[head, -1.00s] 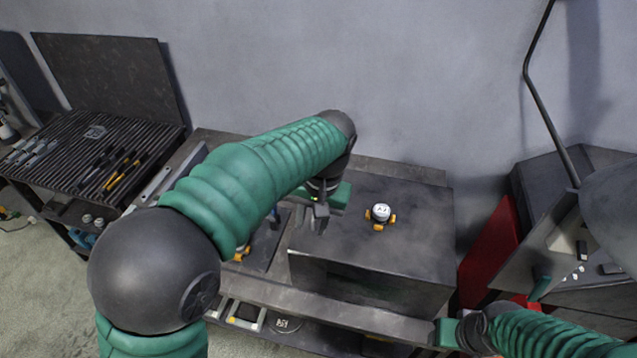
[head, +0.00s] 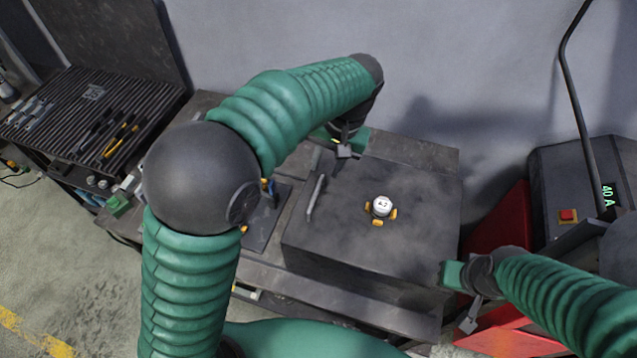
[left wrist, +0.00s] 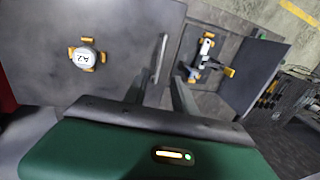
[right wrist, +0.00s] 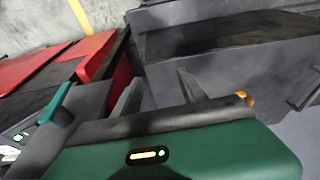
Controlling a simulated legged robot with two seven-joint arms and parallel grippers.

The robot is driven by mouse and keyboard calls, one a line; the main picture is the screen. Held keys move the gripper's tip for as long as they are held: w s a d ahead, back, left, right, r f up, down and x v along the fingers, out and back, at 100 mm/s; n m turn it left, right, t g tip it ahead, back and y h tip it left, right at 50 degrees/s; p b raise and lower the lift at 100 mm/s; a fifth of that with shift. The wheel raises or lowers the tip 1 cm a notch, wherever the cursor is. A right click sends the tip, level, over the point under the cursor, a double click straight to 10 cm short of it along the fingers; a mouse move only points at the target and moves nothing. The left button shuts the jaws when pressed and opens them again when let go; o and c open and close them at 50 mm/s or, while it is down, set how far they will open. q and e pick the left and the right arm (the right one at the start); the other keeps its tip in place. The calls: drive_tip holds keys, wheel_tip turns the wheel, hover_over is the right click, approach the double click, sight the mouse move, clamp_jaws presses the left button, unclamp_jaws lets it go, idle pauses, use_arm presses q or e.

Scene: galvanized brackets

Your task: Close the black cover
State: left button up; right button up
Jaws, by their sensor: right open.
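A dark box-like cover (head: 400,240) stands on the bench in the middle of the head view, its flat top level. A curved bar handle (head: 316,198) is at the left of the top and also shows in the left wrist view (left wrist: 161,58). My left gripper (head: 345,150) is beyond the top's far left edge, apart from the handle; its fingers are spread and empty in the left wrist view (left wrist: 164,80). My right gripper (right wrist: 157,82) is open and empty, near the box's right front corner. I cannot tell how far the cover is shut.
A white-capped device with orange feet (head: 381,207) stands on the box top. A slatted tool bench (head: 90,125) is at the left. A red panel (head: 500,225) and a machine with a lit display (head: 580,195) stand at the right. The wall closes off the back.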

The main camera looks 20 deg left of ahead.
sight(316, 192)
use_arm(q)
drive_tip(key=f, duration=0.3)
drive_tip(key=w+a+f+p, duration=0.1)
drive_tip(key=f, duration=0.3)
drive_tip(key=a+f+p, duration=0.1)
drive_tip(key=f, duration=0.3)
drive_tip(key=shift+w+a+f, duration=0.2)
drive_tip(key=shift+w+f, duration=0.05)
use_arm(e)
drive_tip(key=shift+w+r, duration=0.35)
drive_tip(key=shift+r, duration=0.2)
drive_tip(key=shift+w+r, duration=0.3)
drive_tip(key=shift+r, duration=0.2)
use_arm(q)
drive_tip(key=shift+s+a+f, duration=0.1)
drive_tip(key=shift+s+f, duration=0.05)
drive_tip(key=shift+s, duration=0.25)
drive_tip(key=shift+w+d, duration=0.2)
drive_tip(key=c, duration=0.5)
clamp_jaws()
use_arm(e)
drive_tip(key=shift+s+d, duration=0.1)
drive_tip(key=shift+s, duration=0.15)
use_arm(q)
drive_tip(key=shift+a, duration=0.1)
